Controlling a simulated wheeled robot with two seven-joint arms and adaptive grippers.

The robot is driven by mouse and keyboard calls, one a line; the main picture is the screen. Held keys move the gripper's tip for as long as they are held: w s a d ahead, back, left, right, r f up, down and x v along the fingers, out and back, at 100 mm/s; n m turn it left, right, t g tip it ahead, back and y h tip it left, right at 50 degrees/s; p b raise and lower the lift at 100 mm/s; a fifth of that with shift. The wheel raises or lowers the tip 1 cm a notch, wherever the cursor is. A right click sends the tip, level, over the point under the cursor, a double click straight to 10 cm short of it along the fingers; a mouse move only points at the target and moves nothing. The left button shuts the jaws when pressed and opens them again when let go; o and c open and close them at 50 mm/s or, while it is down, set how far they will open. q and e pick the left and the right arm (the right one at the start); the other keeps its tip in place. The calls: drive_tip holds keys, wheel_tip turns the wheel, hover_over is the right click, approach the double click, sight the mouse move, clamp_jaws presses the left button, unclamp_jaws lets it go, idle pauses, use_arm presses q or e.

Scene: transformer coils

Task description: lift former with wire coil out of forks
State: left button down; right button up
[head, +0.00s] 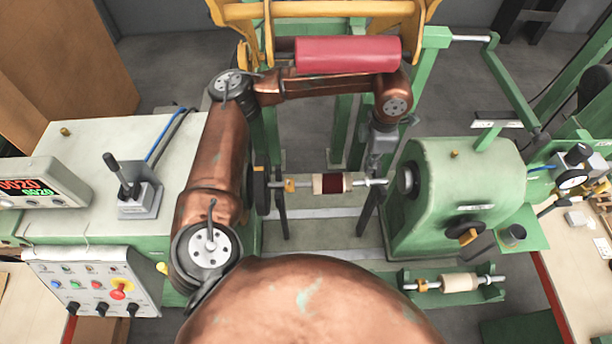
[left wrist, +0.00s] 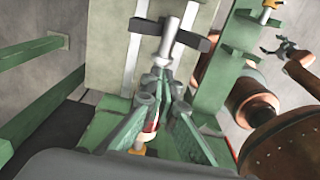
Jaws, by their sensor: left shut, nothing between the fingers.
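The former (head: 332,183) with its dark red wire coil and cream ends sits on a horizontal metal shaft (head: 366,182) between the two green machine housings. Two dark upright forks (head: 281,212) stand near the ends of the shaft. My left gripper (head: 374,167) points down over the shaft, just right of the former, and is shut and empty. In the left wrist view the left gripper (left wrist: 164,75) partly hides the former (left wrist: 151,128). A small dark claw shape on a copper arm at the right of that view may be my right gripper; its state is unclear.
A green housing (head: 455,195) stands right of the shaft and a control cabinet (head: 95,155) with a lever stands left. A bare cream former (head: 459,283) lies on a green stand at the lower right. A red roller (head: 348,54) lies behind my arm.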

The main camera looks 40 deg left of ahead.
use_arm(q)
drive_tip(key=p, duration=0.5)
hover_over(307, 182)
drive_tip(key=s+a, duration=0.1)
drive_tip(key=shift+a+r, duration=0.1)
drive_tip(key=f, duration=0.4)
drive_tip(key=shift+w+d+f, duration=0.15)
drive_tip(key=shift+d+f, duration=0.1)
drive_tip(key=shift+f, duration=0.1)
drive_tip(key=shift+w+d+f+p, duration=0.1)
drive_tip(key=shift+w+f+p, duration=0.1)
drive_tip(key=shift+p, duration=0.2)
drive_tip(key=shift+d, duration=0.2)
drive_tip(key=shift+w, duration=0.1)
